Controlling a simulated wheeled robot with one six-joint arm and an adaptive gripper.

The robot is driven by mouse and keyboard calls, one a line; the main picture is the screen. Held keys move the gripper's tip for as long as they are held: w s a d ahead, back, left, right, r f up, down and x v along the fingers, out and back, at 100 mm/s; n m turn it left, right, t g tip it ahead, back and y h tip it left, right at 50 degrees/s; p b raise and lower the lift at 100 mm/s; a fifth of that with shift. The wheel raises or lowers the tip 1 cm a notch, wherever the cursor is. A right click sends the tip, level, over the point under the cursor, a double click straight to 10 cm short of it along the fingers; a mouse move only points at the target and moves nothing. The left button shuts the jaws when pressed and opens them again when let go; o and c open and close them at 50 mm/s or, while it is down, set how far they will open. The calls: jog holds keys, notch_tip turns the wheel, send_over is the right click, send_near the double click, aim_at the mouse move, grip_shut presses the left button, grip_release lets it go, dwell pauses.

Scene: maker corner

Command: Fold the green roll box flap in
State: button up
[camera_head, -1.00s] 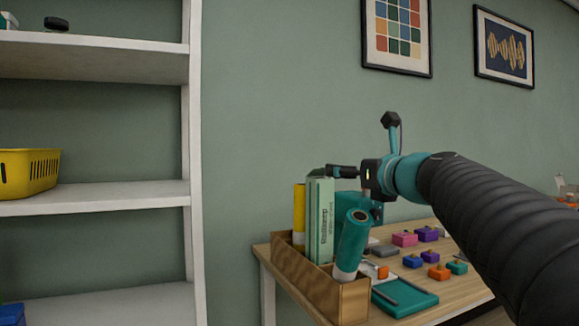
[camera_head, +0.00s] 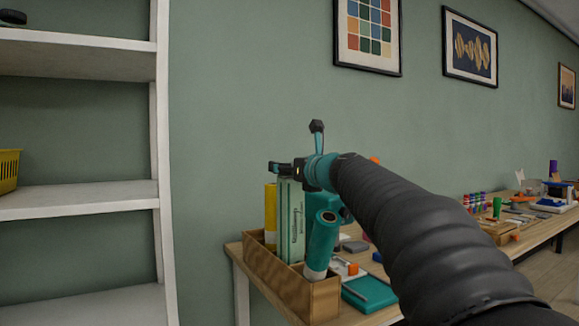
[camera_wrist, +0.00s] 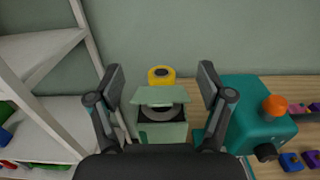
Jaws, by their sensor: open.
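The green roll box (camera_head: 291,222) is tall and pale green and stands upright in a wooden crate (camera_head: 318,300). In the wrist view, its top is partly open, with a dark round roll showing inside. A pale green flap (camera_wrist: 158,96) stands out over the far part of the opening; its exact angle is hard to tell. My gripper (camera_head: 281,168) is at the height of the box top.
A yellow roll (camera_head: 270,215) stands behind the box and a teal tube (camera_head: 322,245) leans beside it. A teal machine with an orange knob (camera_wrist: 275,105) is close on the right in the wrist view. White shelves (camera_head: 85,200) stand left.

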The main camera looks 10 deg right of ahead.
jog(key=c, duration=1.2)
jog(key=f+b, duration=0.1)
jog(key=b, duration=0.2)
jog(key=shift+s+t+b, duration=0.1)
jog(key=shift+t+b, duration=0.2)
jog(key=shift+b, duration=0.35)
jog(key=shift+r+t+b, duration=0.2)
jog(key=shift+t+b, duration=0.1)
jog(key=shift+b, duration=0.45)
jog(key=shift+r, duration=0.1)
jog(key=o, duration=1.2)
